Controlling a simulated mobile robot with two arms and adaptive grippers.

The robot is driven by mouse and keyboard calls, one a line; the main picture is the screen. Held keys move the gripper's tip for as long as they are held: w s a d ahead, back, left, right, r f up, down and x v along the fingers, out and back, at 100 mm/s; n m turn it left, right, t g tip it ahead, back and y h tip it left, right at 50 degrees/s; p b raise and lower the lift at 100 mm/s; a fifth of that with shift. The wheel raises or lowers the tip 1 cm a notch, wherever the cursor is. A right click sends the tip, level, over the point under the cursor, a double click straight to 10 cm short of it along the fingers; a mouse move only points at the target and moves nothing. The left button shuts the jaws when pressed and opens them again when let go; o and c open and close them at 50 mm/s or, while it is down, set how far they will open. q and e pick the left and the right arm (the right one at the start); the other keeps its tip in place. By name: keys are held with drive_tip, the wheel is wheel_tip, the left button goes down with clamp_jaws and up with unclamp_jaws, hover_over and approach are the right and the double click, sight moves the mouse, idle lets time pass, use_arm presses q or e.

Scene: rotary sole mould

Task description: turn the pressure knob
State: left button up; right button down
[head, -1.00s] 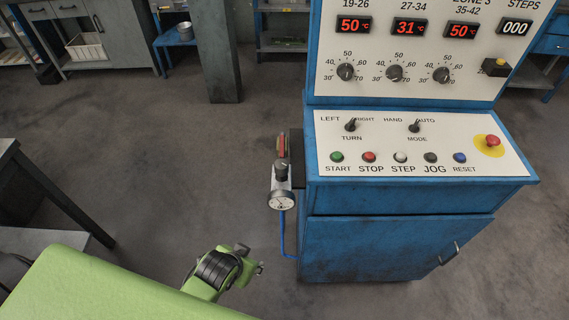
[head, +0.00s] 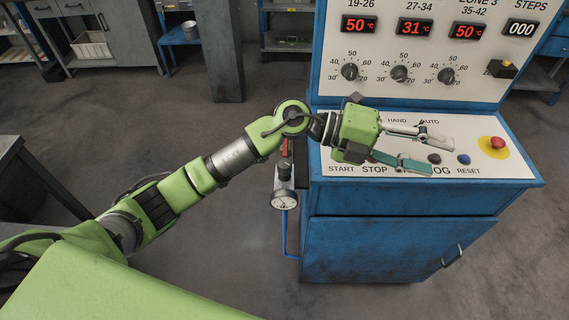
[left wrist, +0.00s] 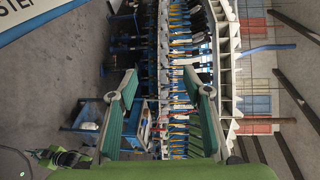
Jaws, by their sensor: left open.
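The pressure knob (head: 285,171) is a dark knob on top of a small regulator at the left side of the blue cabinet in the head view. A round white gauge (head: 284,200) sits just below it. My left gripper (head: 441,155) is open and empty, over the sloped control panel, with its fingers pointing right. It is well to the right of the pressure knob and hides several buttons and part of the switches. Its two fingers (left wrist: 160,85) stand apart in the left wrist view, with nothing between them. My right gripper is not in view.
The blue cabinet (head: 400,245) carries an upright panel with red displays and three dials (head: 399,74). A red emergency button (head: 497,142) is at the panel's right. A blue hose runs down below the gauge. Open floor lies left of the cabinet.

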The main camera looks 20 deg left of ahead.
use_arm(q)
drive_tip(key=w+a+f+y, duration=0.1)
drive_tip(key=a+f+y, duration=0.2)
drive_tip(key=a, duration=0.1)
drive_tip(key=w+a+f+m+y, duration=0.1)
drive_tip(key=w+a+f+y, duration=0.1)
drive_tip(key=a+f+y, duration=0.1)
drive_tip(key=w+a+f+g+y, duration=0.1)
drive_tip(key=a+f+y, duration=0.2)
drive_tip(key=a+f, duration=0.1)
drive_tip(key=shift+w+a+f, duration=0.3)
drive_tip(key=shift+a+f, duration=0.05)
drive_tip(key=shift+a, duration=0.25)
drive_tip(key=w+a+y, duration=0.3)
drive_tip(key=a+y, duration=0.2)
drive_tip(key=a, duration=0.6)
drive_tip(key=r+n+y, duration=0.1)
drive_tip(key=n+y, duration=0.1)
drive_tip(key=y, duration=0.1)
hover_over(284, 164)
wheel_tip(284, 164, down, 12)
drive_tip(key=p, duration=0.3)
drive_tip(key=shift+f+p, duration=0.2)
drive_tip(key=shift+p, duration=0.15)
drive_tip(key=shift+w+f, duration=0.1)
drive_tip(key=shift+f, duration=0.5)
drive_tip(key=c, duration=1.1)
